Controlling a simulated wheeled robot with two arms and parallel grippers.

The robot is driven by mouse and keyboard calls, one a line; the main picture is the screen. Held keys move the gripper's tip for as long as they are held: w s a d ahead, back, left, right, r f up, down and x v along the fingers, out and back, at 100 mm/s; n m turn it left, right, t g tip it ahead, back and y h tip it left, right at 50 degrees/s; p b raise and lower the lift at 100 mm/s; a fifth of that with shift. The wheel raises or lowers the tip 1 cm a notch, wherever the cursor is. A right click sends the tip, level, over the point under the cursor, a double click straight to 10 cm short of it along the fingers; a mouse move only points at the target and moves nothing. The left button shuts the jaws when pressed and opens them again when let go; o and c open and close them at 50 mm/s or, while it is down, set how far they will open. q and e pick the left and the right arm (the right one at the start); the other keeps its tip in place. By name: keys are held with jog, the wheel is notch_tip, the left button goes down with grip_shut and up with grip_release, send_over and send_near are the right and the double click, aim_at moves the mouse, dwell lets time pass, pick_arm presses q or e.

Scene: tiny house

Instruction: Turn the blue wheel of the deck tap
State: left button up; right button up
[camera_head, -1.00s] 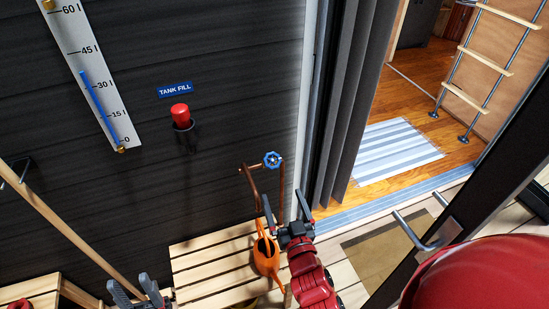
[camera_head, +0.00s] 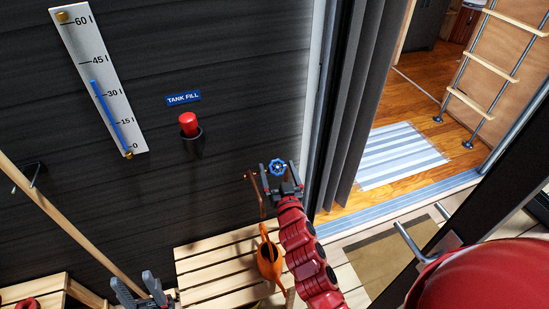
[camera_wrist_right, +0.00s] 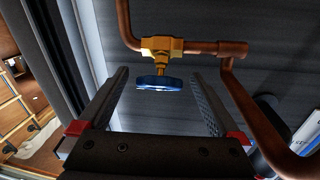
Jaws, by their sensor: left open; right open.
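The blue wheel (camera_head: 278,167) of the deck tap is on a copper pipe at the dark plank wall. In the right wrist view the blue wheel (camera_wrist_right: 159,83) hangs from a brass valve body (camera_wrist_right: 161,46) on the copper pipe (camera_wrist_right: 235,48). My right gripper (camera_head: 279,172) is open, with its fingers on either side of the wheel. In the right wrist view, a gap shows between the wheel and each finger of the right gripper (camera_wrist_right: 162,100). My left gripper (camera_head: 134,286) is open and empty at the lower left, away from the tap.
An orange watering can (camera_head: 267,260) stands on the slatted wooden bench (camera_head: 205,262) below the tap. A curtained doorway with a striped rug (camera_head: 398,155) lies to the right.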

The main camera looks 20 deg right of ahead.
aim_at(275, 164)
jog(key=shift+w+d, duration=0.2)
jog(key=shift+w, duration=1.85)
jog(key=c, duration=1.4)
jog(key=shift+r+n+p, duration=0.15)
jog(key=shift+n+p, duration=0.15)
jog(key=shift+p, duration=0.5)
jog(key=n+y+p, duration=0.1)
jog(key=n+p, duration=0.1)
jog(key=n+y+p, duration=0.1)
jog(key=y+p, duration=0.1)
jog(key=a+n+y+p, duration=0.1)
jog(key=n+y+p, duration=0.1)
jog(key=p, duration=0.1)
jog(key=shift+r+n+g, duration=0.1)
jog(key=shift+n+g, duration=0.2)
jog(key=shift+n+y+p, duration=0.6)
jog(key=shift+n+y, duration=0.2)
jog(key=shift+y, duration=0.1)
jog(key=shift+s+a+f+n+g+y+p, duration=0.1)
jog(key=shift+f+n+g+y+p, duration=0.15)
jog(key=shift+n+g+y, duration=0.2)
jog(key=shift+s+a+f+n+g+y+p, duration=0.1)
jog(key=shift+n+g+y+p, duration=0.2)
jog(key=shift+n, duration=0.25)
jog(key=shift+o, duration=0.2)
